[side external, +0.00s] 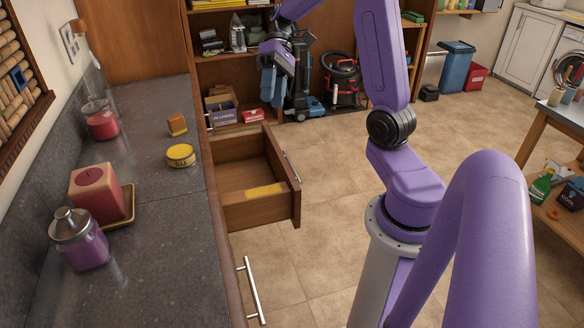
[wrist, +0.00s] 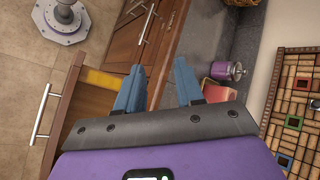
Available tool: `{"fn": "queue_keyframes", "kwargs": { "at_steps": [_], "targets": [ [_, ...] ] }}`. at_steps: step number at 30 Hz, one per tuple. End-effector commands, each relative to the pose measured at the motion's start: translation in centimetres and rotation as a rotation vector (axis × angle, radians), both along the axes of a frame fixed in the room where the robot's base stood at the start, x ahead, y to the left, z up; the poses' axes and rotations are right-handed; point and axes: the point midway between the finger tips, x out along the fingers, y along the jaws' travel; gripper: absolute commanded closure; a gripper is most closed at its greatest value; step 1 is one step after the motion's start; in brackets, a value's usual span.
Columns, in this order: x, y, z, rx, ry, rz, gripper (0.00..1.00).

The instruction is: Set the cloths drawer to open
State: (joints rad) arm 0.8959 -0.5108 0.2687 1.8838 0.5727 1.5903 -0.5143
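A wooden drawer (side external: 262,211) stands pulled out from the cabinet under the dark counter, its inside visible from above. A flat yellow patch (side external: 265,190) shows at its near end; I cannot tell whether it is a cloth or a label. The drawer's bar handle (side external: 292,167) is on its front. In the wrist view the drawer (wrist: 70,118) is at the left, with its handle (wrist: 40,114) beyond. My gripper (side external: 273,92) is raised beyond the drawer in the side view, apart from the handle. In the wrist view its blue fingers (wrist: 160,85) are spread with nothing between them.
The counter (side external: 160,225) holds a yellow tin (side external: 180,155), a small orange block (side external: 177,125), a red candle (side external: 97,193) and a purple jar (side external: 78,238). Another bar handle (side external: 252,290) is on the cabinet nearer the camera. Shelves and a vacuum cleaner (side external: 342,80) stand behind. Floor right of the drawer is clear.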

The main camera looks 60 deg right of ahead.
Motion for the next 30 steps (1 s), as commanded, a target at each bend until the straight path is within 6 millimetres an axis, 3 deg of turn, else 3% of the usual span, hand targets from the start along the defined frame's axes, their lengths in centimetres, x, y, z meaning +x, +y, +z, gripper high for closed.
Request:
{"fn": "queue_keyframes", "kwargs": {
  "at_steps": [1, 8, 15, 21, 30],
  "targets": [
    [0.6, -1.9, -0.1, 0.04, -0.001, -0.067, 0.63],
    [1.5, -10.7, -0.2, 0.222, -0.074, -0.335, 0.63],
    [-0.7, -20.3, -0.5, 0.375, -0.222, -0.606, 0.63],
    [-3.5, -25.6, -0.7, 0.441, -0.336, -0.755, 0.63],
    [-8.0, -30.8, -1.1, 0.49, -0.483, -0.918, 0.63]
  ]
}}
